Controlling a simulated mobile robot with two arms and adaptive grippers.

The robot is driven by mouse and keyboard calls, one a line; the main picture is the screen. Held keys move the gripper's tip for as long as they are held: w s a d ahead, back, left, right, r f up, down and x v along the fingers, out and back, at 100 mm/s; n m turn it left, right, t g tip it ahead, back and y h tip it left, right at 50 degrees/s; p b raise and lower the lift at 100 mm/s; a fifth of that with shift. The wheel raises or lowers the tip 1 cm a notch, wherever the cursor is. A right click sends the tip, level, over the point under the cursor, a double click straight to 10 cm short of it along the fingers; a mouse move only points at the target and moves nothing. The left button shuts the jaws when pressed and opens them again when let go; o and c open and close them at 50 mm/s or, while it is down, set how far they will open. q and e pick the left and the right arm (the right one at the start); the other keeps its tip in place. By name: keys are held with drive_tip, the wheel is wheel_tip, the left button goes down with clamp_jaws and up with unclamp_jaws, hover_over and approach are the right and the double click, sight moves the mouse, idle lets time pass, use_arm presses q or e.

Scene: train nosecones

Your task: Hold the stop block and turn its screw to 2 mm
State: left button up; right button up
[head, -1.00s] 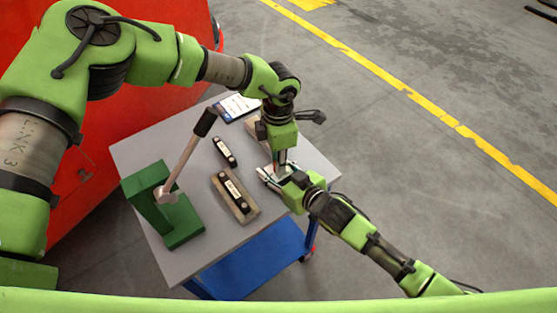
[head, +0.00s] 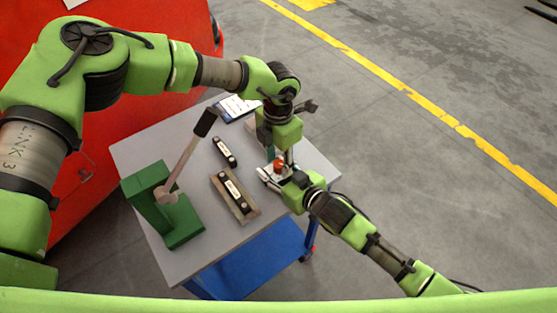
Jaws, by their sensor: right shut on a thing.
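The stop block is mostly hidden between my grippers near the table's right edge. An orange-red screw head (head: 279,166) shows on top of it. My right gripper (head: 268,177) comes in from the lower right and is shut on the block, its pale fingers at the block's side. My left gripper (head: 281,157) points down from above. Its fingers are spread, with the screw head just below and between them. The screw's setting cannot be read from here.
The grey table (head: 215,255) also carries a green press (head: 160,205) with a raised lever, a black labelled piece (head: 225,152), a similar one on a wooden holder (head: 251,215), and a clipboard (head: 238,105). A red vehicle body (head: 150,115) stands behind left. Open floor lies right.

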sight(278, 163)
use_arm(q)
wheel_tip(278, 163, up, 12)
idle(0.7)
use_arm(e)
drive_tip(key=o, duration=1.4)
drive_tip(key=shift+o, duration=0.2)
